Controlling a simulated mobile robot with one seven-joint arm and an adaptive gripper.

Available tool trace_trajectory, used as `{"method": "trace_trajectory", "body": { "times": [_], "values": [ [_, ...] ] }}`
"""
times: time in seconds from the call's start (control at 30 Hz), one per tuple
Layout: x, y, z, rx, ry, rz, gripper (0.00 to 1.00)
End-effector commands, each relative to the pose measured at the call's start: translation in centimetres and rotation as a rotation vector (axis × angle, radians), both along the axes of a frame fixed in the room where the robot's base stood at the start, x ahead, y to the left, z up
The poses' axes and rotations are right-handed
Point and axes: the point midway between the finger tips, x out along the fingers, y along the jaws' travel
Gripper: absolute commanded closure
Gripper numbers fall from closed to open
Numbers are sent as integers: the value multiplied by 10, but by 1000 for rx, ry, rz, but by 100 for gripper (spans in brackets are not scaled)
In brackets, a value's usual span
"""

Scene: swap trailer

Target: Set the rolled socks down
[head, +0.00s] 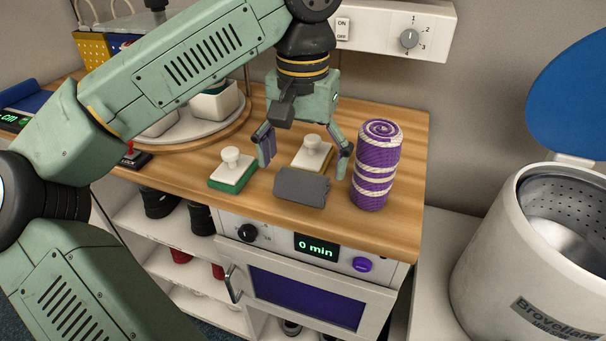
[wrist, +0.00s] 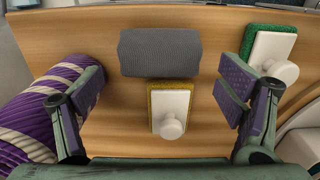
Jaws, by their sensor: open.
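The rolled socks, a dark grey ribbed bundle (head: 301,187), lie on the wooden counter (head: 400,225) near its front edge. They also show in the wrist view (wrist: 159,53), at the top middle, with nothing gripping them. My gripper (head: 305,156) is open and empty above the counter, just behind the socks in the head view. In the wrist view its two fingers (wrist: 162,88) are spread wide, with the socks beyond the fingertips.
A yellow-edged scrubber with white knob (head: 313,153) lies directly behind the socks. A green scrubber (head: 232,170) is to the left. A purple-and-white striped roll (head: 376,165) stands upright close to my right finger. A round tray (head: 190,131) holds white pots.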

Motion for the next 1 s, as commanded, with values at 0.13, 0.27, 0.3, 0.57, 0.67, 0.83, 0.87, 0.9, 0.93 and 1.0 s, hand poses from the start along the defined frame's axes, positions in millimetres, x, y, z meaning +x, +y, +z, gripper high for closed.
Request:
{"method": "trace_trajectory", "body": {
  "times": [0.13,0.27,0.3,0.57,0.67,0.83,0.87,0.9,0.93,1.0],
  "values": [
    [0,0,36,-1,-3,2,12],
    [0,0,61,2,-2,3,12],
    [0,0,67,3,-2,4,12],
    [-1,0,84,0,0,1,12],
    [-1,0,84,-1,0,0,12],
    [-1,-8,83,-40,-8,3,12],
    [-2,-15,83,-75,-16,8,12],
    [-4,-28,84,-141,-27,17,12],
    [-6,-41,86,-208,-35,28,12],
    [-18,-78,98,-420,-37,71,12]
  ]
}}
